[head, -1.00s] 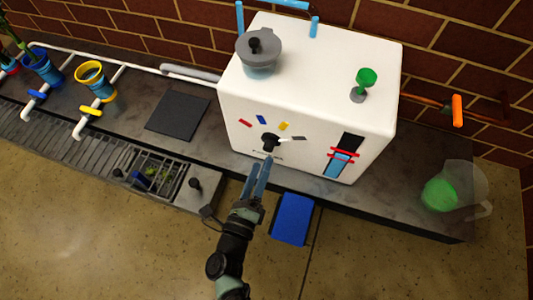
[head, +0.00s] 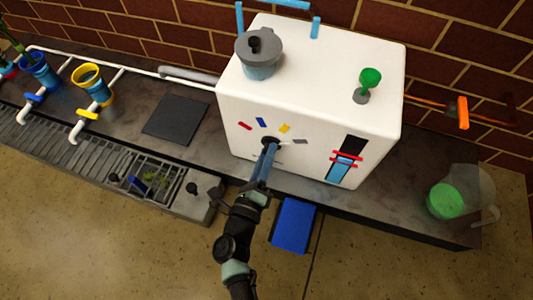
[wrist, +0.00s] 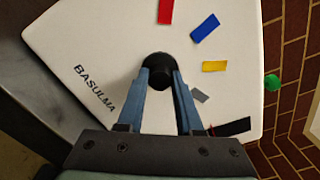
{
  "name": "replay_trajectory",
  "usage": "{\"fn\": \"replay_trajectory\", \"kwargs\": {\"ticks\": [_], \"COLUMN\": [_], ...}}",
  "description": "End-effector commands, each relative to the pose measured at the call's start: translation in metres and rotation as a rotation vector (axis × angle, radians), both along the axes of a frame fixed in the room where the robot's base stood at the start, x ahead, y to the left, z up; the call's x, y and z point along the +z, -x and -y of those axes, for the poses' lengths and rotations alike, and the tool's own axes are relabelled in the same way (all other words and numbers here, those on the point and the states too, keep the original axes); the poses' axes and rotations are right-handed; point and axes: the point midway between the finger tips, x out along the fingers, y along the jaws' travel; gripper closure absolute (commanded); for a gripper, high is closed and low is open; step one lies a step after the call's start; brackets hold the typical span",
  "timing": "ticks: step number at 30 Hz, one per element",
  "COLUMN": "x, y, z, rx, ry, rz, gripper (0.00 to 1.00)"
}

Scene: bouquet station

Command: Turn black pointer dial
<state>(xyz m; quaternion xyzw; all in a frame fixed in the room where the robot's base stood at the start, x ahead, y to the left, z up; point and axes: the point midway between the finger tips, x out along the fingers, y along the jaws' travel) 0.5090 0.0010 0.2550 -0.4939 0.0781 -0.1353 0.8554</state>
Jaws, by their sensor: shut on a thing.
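The black pointer dial (wrist: 159,65) is on the front face of the white box (head: 240,115), with red, blue, yellow and grey marks fanned around it. My gripper (head: 268,146) reaches the dial from the front. In the wrist view my gripper (wrist: 160,75) has its two blue fingers on either side of the dial, shut on it. The fingers cover part of the dial, and I cannot tell which mark its pointer faces.
A gauge with blue fill and red bands (head: 345,160) is right of the dial. A blue pad (head: 293,225) is below the counter edge. A jug with green contents (head: 445,201) stands at right. A grey-lidded pot (head: 259,55) and green knob (head: 370,78) are on top of the box.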

Motion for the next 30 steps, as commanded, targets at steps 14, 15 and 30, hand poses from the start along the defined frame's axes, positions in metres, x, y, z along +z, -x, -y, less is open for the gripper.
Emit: {"fn": "replay_trajectory", "kwargs": {"ticks": [14, 15, 30], "x": [0.0013, 0.0014, 0.0028], "y": [-0.0002, -0.0002, 0.0000], "z": [0.0008, 0.0008, 0.0014], "rx": [-0.002, -0.002, -0.003], "ry": [0.036, 0.051, 0.429], "rz": [-0.012, -0.017, -0.141], "gripper": [1.00, 1.00, 1.00]}}
